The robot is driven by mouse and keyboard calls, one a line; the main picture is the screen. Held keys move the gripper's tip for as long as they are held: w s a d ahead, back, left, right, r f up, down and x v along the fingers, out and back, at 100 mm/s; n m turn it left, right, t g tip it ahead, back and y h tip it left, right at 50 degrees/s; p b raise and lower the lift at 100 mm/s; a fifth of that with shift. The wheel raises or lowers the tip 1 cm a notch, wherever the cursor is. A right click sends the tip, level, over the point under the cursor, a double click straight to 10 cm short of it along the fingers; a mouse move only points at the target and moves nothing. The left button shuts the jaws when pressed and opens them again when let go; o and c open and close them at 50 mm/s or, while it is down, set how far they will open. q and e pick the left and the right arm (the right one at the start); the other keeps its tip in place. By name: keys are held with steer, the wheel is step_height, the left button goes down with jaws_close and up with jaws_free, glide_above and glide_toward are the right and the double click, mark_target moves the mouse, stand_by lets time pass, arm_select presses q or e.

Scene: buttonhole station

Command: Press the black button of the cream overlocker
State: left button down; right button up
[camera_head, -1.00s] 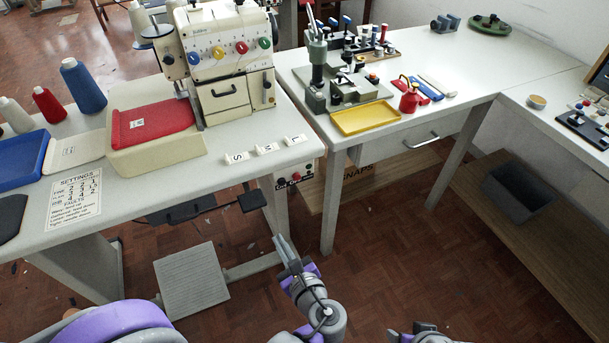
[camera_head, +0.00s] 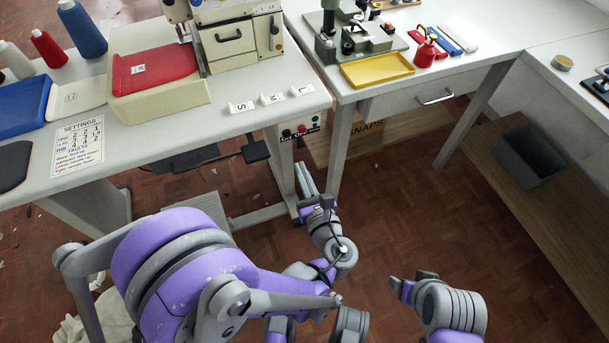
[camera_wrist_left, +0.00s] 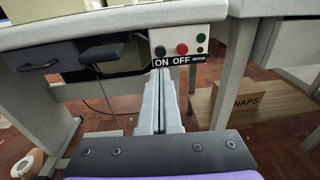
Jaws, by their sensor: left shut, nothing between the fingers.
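The cream overlocker (camera_head: 240,48) stands on the left table, cut off by the top edge in the head view. A white switch box (camera_head: 299,134) hangs under the table's front right corner. It carries a black button (camera_wrist_left: 160,51) over the word ON, a red button (camera_wrist_left: 182,48) over OFF and a green round part (camera_wrist_left: 201,38). My left gripper (camera_head: 306,178) is shut and empty, pointing at the box from in front and below. In the left wrist view its fingertips (camera_wrist_left: 160,73) appear just below the ON label, apart from the black button. My right gripper (camera_head: 413,281) is low in the head view, its fingers unclear.
Table legs (camera_head: 341,150) stand right of the box. A dark part (camera_wrist_left: 103,52) juts out under the tabletop left of the box. A grey bin (camera_head: 525,160) sits on the wooden shelf at right. The floor between is mostly clear.

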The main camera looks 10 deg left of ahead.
mark_target(287, 135)
arm_select(q)
steer(key=b+x, duration=0.1)
steer(key=x, duration=0.8)
steer(key=shift+w+a, duration=0.15)
steer(key=shift+w, duration=0.15)
steer(key=shift+w, duration=0.1)
